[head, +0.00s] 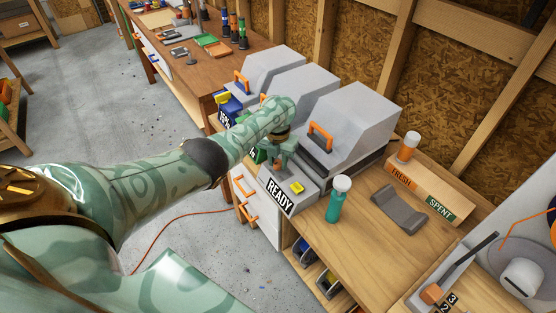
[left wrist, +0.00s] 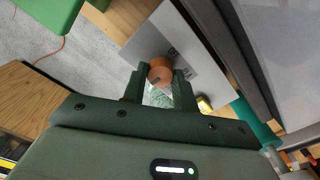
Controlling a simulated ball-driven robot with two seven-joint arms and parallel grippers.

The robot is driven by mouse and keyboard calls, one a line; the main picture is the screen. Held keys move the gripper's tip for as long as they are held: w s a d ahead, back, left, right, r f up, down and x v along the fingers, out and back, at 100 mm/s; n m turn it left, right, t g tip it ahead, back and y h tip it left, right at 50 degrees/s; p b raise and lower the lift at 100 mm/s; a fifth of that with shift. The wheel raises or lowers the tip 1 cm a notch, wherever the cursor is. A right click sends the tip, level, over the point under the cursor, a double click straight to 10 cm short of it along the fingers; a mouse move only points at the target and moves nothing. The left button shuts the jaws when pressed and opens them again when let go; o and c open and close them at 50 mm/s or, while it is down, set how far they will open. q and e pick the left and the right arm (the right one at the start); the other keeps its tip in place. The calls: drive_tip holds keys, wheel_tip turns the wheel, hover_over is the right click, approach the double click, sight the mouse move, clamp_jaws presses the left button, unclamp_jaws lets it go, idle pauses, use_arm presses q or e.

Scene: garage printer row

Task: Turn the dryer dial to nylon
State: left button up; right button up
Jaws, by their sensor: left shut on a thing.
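The nearest grey dryer (head: 352,112) has an orange handle on its lid and a READY sign on its front. My left gripper (head: 284,156) reaches down over its front panel. In the left wrist view the dial is a round orange-brown knob (left wrist: 161,69) on a light grey panel (left wrist: 190,52). My left gripper (left wrist: 161,82) is shut on it, one finger on each side. My right gripper is not in view.
Two more grey dryers (head: 272,68) stand behind. A yellow piece (head: 297,188) is on the front panel. A teal bottle (head: 338,199) stands close to the right. A dark grey tray (head: 399,208), a FRESH block (head: 402,177) and a SPENT block (head: 440,209) are on the bench.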

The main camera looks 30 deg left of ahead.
sight(278, 162)
use_arm(q)
drive_tip(key=o, duration=1)
drive_tip(key=shift+c, duration=0.2)
wheel_tip(278, 162, up, 16)
drive_tip(key=p, duration=0.7)
drive_tip(key=shift+r, duration=0.15)
